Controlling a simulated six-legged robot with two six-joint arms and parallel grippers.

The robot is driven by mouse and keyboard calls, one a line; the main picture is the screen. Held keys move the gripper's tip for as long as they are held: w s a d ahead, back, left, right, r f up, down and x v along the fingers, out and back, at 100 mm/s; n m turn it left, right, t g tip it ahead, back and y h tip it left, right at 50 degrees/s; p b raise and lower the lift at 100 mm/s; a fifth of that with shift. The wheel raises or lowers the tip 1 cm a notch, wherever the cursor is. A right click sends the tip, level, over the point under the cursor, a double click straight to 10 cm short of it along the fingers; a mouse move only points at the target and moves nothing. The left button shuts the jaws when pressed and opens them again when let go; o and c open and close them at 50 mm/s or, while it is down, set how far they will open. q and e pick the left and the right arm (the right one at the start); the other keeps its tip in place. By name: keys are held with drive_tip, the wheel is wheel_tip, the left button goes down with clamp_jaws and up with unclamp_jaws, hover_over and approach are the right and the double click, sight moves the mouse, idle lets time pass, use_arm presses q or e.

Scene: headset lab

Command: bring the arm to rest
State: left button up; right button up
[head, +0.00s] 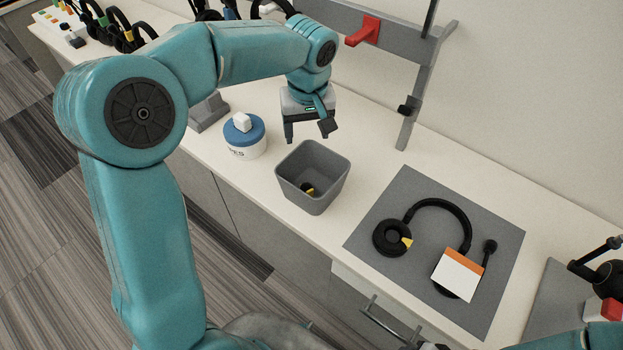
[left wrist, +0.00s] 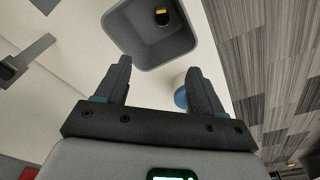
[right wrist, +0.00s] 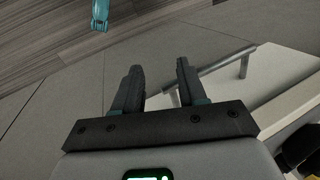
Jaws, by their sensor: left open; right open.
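My left arm comes in from the left in the head view, and its gripper (head: 309,130) is open and empty above the counter, behind the grey bin (head: 330,190). In the left wrist view the open fingers (left wrist: 157,85) have nothing between them, and the bin (left wrist: 125,45) lies beyond them. My right gripper (right wrist: 155,85) shows in the right wrist view, open and empty, over a cabinet front and a drawer handle (right wrist: 222,68). In the head view only a bit of the right arm shows at the lower right edge.
A small black-and-yellow piece (head: 307,188) lies in the bin. A white tub with a blue lid (head: 243,132) stands left of it. A headset (head: 392,237) with an orange-and-white card (head: 458,273) lies on a grey mat (head: 400,200). A red hook (head: 364,31) juts from the rear rail.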

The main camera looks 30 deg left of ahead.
use_arm(q)
drive_tip(key=shift+s+d+r, duration=0.1)
drive_tip(key=shift+r, duration=0.8)
drive_tip(key=shift+s+d+r, duration=0.1)
drive_tip(key=shift+r, duration=0.8)
